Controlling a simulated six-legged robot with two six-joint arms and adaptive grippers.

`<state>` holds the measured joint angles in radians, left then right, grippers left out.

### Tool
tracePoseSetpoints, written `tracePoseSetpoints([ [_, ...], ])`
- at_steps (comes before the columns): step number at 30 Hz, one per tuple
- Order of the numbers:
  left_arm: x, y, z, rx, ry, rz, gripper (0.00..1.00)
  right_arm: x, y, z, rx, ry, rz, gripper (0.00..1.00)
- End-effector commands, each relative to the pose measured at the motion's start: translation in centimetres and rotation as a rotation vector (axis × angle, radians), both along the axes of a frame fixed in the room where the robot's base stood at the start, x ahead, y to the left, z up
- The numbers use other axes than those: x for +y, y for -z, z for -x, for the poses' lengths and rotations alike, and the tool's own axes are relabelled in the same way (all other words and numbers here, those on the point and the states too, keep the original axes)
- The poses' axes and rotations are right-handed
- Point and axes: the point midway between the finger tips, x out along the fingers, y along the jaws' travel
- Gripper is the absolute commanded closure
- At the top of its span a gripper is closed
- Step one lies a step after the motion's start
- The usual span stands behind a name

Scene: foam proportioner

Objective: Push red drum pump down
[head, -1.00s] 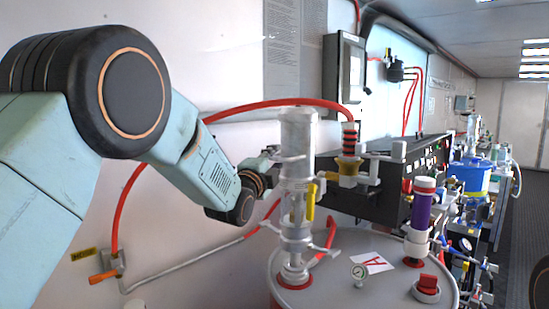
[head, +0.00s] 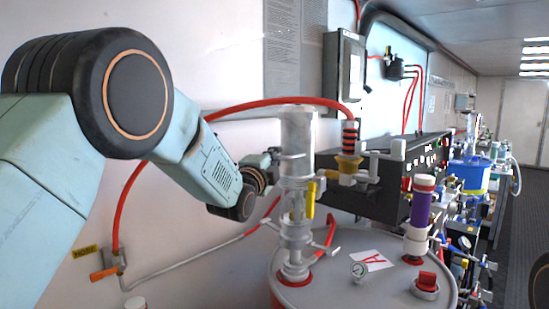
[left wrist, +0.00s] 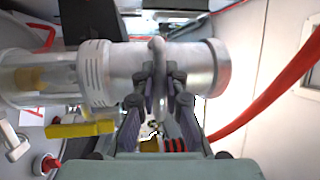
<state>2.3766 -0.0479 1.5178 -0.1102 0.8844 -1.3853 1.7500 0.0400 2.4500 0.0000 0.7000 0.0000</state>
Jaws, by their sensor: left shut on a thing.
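The drum pump (head: 297,150) is a tall silver and clear cylinder standing upright on a drum (head: 325,292) with a grey lid and red side. A red ring surrounds its foot. A yellow handle (head: 310,200) sits on its right side. My right gripper is not seen.
A red hose (head: 250,105) arches behind the pump to a fitting with a yellow base (head: 348,165). A black control box (head: 385,195) stands behind.

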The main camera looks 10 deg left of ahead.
Motion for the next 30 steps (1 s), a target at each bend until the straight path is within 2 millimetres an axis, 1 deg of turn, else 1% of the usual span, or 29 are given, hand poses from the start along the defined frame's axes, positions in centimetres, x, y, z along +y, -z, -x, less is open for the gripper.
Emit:
tracePoseSetpoints([
  [12, 0.0, -0.1, 0.0, -0.002, 0.001, -0.001, 1.00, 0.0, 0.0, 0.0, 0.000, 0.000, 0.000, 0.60],
  [17, 0.0, 0.5, 0.0, -0.001, 0.001, 0.000, 1.00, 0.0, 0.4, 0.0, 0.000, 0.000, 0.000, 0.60],
  [20, 0.0, 1.5, 0.0, 0.000, 0.001, -0.001, 1.00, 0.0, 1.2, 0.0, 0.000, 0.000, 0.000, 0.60],
  [23, 0.0, 2.9, 0.0, 0.002, 0.001, -0.001, 1.00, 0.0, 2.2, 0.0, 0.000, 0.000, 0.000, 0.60],
  [30, 0.0, 6.5, 0.0, 0.007, 0.000, -0.002, 1.00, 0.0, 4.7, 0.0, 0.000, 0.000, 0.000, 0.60],
])
